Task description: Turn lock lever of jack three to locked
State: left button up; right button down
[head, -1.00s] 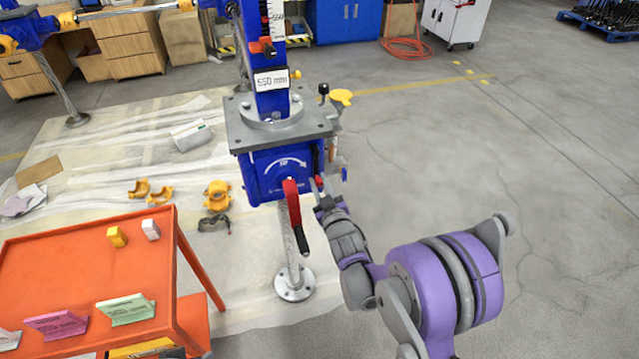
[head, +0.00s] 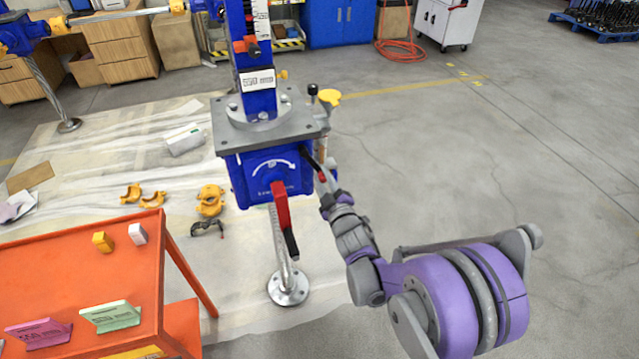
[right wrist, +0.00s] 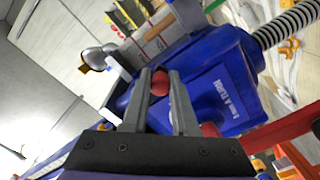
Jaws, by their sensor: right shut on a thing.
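The jack (head: 262,178) stands upright with a blue housing under a grey top plate. It shows close up in the right wrist view (right wrist: 225,75). A larger red lever with a black grip (head: 281,205) hangs down on its front. The lock lever (head: 312,163), dark with a red tip, slants down and outward at the housing's right side. My right gripper (head: 325,179) is at that tip, shut on it. In the right wrist view the red tip (right wrist: 160,86) sits between the fingers (right wrist: 161,77). I cannot read a jack number. My left gripper is out of view.
An orange cart (head: 80,262) with small blocks and signs stands at the left front. Yellow clamps (head: 210,200) lie on the floor sheet. A yellow knob (head: 330,97) sticks out near the top plate's right corner. The floor to the right is clear.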

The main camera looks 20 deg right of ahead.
jog(key=d+r+n+p, duration=0.2)
jog(key=d+r+n, duration=0.2)
jog(key=r+n, duration=0.3)
jog(key=shift+d+r+n+p, duration=0.2)
jog(key=shift+r+n+p, duration=0.15)
jog(key=shift+n, duration=2.25)
jog(key=shift+w, duration=0.1)
jog(key=c, duration=0.7)
grip_release()
jog(key=s, duration=1.1)
jog(key=shift+d+b, duration=0.15)
jog(key=shift+b, duration=0.3)
